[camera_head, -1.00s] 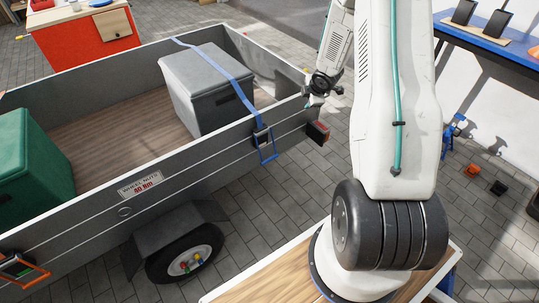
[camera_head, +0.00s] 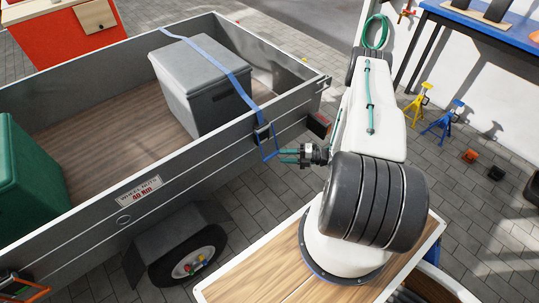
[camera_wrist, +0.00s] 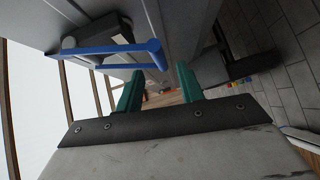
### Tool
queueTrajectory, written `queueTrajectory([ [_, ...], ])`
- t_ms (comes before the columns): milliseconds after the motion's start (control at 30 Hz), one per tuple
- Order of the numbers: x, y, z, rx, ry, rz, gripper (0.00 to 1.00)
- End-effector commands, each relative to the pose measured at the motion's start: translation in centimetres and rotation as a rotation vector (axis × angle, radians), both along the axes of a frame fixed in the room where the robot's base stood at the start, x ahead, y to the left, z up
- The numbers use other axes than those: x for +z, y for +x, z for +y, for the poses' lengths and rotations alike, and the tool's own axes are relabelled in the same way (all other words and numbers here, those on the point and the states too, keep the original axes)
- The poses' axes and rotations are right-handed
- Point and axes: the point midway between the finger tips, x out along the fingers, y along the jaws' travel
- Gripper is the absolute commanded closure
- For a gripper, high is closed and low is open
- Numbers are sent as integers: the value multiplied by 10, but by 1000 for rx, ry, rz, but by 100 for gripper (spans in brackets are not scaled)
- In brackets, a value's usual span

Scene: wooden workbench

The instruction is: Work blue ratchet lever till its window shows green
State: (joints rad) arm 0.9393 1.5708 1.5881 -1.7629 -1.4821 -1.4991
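The blue ratchet lever (camera_head: 269,156) is a U-shaped handle hanging from the ratchet (camera_head: 262,133) on the grey trailer's side wall. A blue strap (camera_head: 228,68) runs from the ratchet over the grey box. My gripper (camera_head: 284,155) is just right of the lever, with its green fingers pointing at it. In the wrist view the lever (camera_wrist: 108,49) lies beyond and above the fingertips. The two green fingers (camera_wrist: 158,82) are apart with nothing between them. I cannot make out the ratchet's window or its colour.
The trailer's grey side wall (camera_head: 190,163) runs beside my gripper. A grey box (camera_head: 205,98) and a green box (camera_head: 28,170) stand in it. A red tail light (camera_head: 319,124) is close to my arm. Yellow (camera_head: 416,101) and blue (camera_head: 446,118) stands are on the paving.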

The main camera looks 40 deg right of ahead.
Motion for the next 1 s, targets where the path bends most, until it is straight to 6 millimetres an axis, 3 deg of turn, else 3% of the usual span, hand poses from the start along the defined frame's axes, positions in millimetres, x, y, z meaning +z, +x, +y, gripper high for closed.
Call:
queueTrajectory([
  [400, -5, 41, 42, -2, -2, 2, 62],
  [767, -6, 47, 49, -2, -2, 3, 62],
  [900, -6, 47, 49, -2, -2, 3, 98],
  [1000, -6, 46, 49, -2, -2, 3, 100],
])
